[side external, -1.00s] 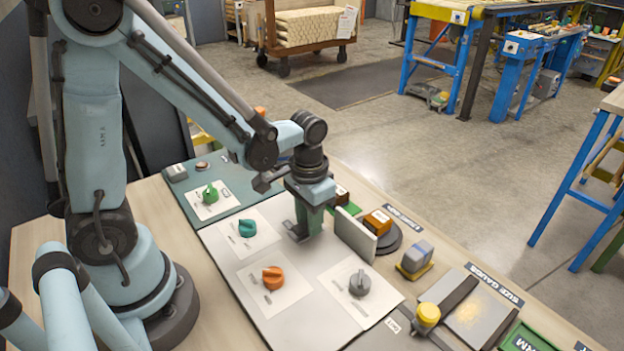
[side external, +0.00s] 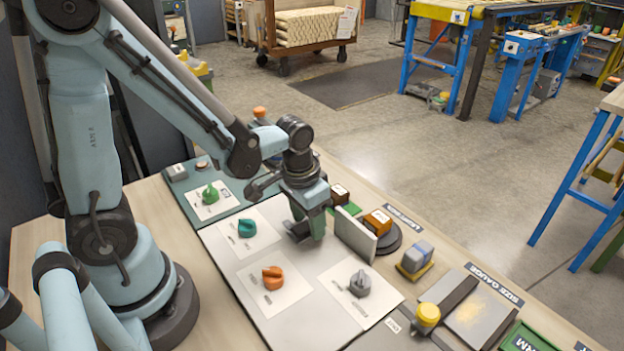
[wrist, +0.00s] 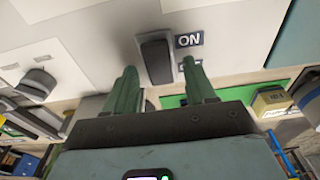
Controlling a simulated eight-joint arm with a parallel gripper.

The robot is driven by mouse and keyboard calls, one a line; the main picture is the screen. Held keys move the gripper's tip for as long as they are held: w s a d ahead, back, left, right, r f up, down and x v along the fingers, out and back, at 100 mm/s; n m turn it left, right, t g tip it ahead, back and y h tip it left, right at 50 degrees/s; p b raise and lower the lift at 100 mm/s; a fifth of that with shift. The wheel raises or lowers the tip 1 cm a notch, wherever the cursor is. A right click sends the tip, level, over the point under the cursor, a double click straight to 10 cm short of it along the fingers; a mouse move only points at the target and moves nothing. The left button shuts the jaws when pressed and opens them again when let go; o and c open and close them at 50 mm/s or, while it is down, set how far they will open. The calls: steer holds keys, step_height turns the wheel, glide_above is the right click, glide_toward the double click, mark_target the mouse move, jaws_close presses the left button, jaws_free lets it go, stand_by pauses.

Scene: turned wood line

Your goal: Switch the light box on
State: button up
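A black rocker switch (wrist: 156,60) sits on a pale panel in the wrist view, beside a dark label (wrist: 189,40) reading "ON". A second small label by it is partly hidden by a finger. My gripper (wrist: 161,88) has two green fingers standing apart, one on each side just short of the switch, with nothing between them. In the side external view my gripper (side external: 306,232) is low at the far edge of the pale panel (side external: 285,325), and hides the switch there. Which way the rocker is tipped I cannot tell.
The panel carries a teal knob (side external: 247,228), an orange knob (side external: 272,278) and a grey knob (side external: 359,284). An upright pale plate (side external: 354,236) stands close right of my gripper.

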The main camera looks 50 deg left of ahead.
mark_target(306, 225)
steer(key=shift+r, duration=0.1)
step_height(306, 225, up, 12)
steer(key=s, duration=0.1)
steer(key=shift+s, duration=0.25)
stand_by(0.6)
steer(key=shift+w, duration=0.1)
steer(key=shift+g, duration=0.7)
steer(key=shift+w+f, duration=0.2)
steer(key=shift+f, duration=2.8)
steer(key=shift+w+f, duration=0.2)
steer(key=shift+f, duration=2.8)
